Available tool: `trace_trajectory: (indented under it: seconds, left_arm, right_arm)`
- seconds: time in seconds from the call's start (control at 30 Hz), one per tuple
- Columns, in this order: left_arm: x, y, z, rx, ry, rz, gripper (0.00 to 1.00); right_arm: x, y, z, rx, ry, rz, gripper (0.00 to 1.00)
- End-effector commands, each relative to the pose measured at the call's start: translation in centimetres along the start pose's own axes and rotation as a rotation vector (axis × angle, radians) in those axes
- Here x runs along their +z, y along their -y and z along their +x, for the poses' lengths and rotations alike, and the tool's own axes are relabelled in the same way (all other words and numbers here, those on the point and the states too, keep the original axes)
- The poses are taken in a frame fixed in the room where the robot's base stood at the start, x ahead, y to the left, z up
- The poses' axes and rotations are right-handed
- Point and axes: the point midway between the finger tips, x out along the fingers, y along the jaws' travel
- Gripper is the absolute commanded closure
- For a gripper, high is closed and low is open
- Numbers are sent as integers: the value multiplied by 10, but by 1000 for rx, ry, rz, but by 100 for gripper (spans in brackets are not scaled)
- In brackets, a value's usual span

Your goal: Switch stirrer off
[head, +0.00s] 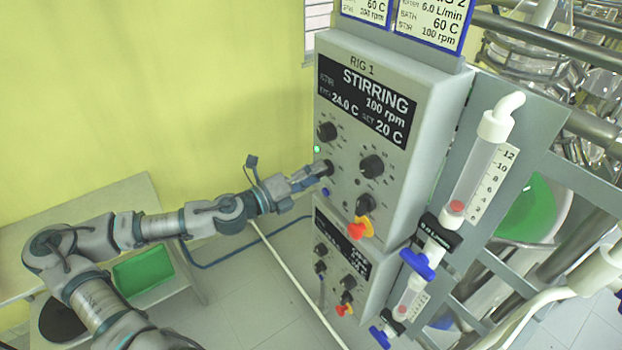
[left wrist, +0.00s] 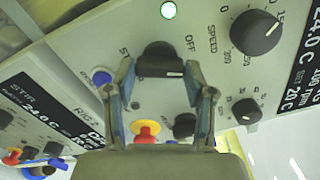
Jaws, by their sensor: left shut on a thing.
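The RIG 1 control box (head: 392,60) has a display that reads STIRRING, 100 rpm. My left gripper (head: 323,170) is at the lower left of its front panel, shut on a black selector knob (head: 329,166). In the left wrist view my gripper (left wrist: 163,82) has one finger on each side of the black knob (left wrist: 160,58), and the word OFF is printed beside it. A green lamp (head: 317,149) is lit above the knob; it also shows in the left wrist view (left wrist: 168,10). The speed knob (left wrist: 257,32) is beside it. My right gripper is not in view.
A blue button (head: 325,192) and a red-and-yellow knob (head: 358,229) are close by on the panel. A second control box (head: 337,270) stands below. A glass flowmeter (head: 470,185) with a blue valve stands to the right. A green tray (head: 143,272) is at lower left.

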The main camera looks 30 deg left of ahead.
Motion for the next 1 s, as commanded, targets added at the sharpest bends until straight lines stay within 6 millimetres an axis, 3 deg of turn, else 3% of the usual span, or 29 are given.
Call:
trace_trajectory:
  seconds: [0.5, 1.0]
  left_arm:
    - [-2, -3, 0, 5, -3, -350, 81]
    - [-2, -3, 0, 6, -2, -420, 81]
  right_arm:
    - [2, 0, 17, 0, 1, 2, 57]
    - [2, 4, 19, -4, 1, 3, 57]
